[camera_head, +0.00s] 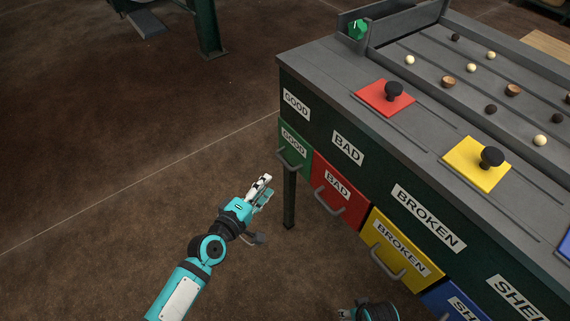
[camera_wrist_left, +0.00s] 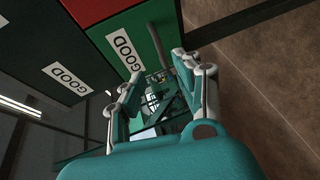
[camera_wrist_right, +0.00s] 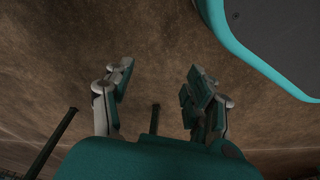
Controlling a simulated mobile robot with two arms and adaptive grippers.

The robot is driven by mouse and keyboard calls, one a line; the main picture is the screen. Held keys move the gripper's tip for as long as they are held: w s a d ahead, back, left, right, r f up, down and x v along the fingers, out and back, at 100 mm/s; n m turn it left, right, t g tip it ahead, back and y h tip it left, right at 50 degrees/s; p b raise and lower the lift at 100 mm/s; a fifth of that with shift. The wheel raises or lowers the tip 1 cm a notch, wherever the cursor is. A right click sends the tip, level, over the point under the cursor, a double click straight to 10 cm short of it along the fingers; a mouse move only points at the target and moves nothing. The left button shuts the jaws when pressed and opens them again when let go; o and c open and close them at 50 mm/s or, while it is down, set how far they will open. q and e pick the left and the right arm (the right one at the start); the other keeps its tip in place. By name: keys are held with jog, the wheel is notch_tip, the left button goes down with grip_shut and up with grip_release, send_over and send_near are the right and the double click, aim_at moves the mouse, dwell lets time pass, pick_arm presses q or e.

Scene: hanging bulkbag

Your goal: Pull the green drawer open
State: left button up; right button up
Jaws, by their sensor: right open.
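The green drawer (camera_head: 301,143) is at the left end of a dark sorting table and looks shut. It has a "GOOD" label and a grey bar handle (camera_head: 289,161). In the left wrist view the drawer front (camera_wrist_left: 101,36) and its handle (camera_wrist_left: 154,45) are ahead of the fingers. My left gripper (camera_head: 266,190) is below and left of the handle, apart from it; its fingers (camera_wrist_left: 159,76) are spread and empty. My right gripper (camera_wrist_right: 160,74) is open and empty over bare floor; only part of it shows at the head view's bottom edge.
Red (camera_head: 342,194) and yellow (camera_head: 399,252) drawers with handles, and a partly seen blue drawer (camera_head: 452,301), run rightward from the green one. A table leg (camera_head: 290,198) stands close to my left gripper. The floor (camera_head: 110,140) on the left is clear.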

aim_at(285, 162)
pick_arm(q)
jog(key=shift+b+x, duration=1.1)
jog(key=shift+x, duration=4.65)
jog(key=shift+f, duration=0.15)
pick_arm(e)
notch_tip(285, 162, up, 8)
jog(key=w, duration=0.2)
jog(key=shift+w+a+f, duration=0.15)
jog(key=shift+w+f, duration=0.05)
jog(key=shift+w, duration=0.1)
pick_arm(q)
jog(key=shift+c, duration=0.2)
grip_shut()
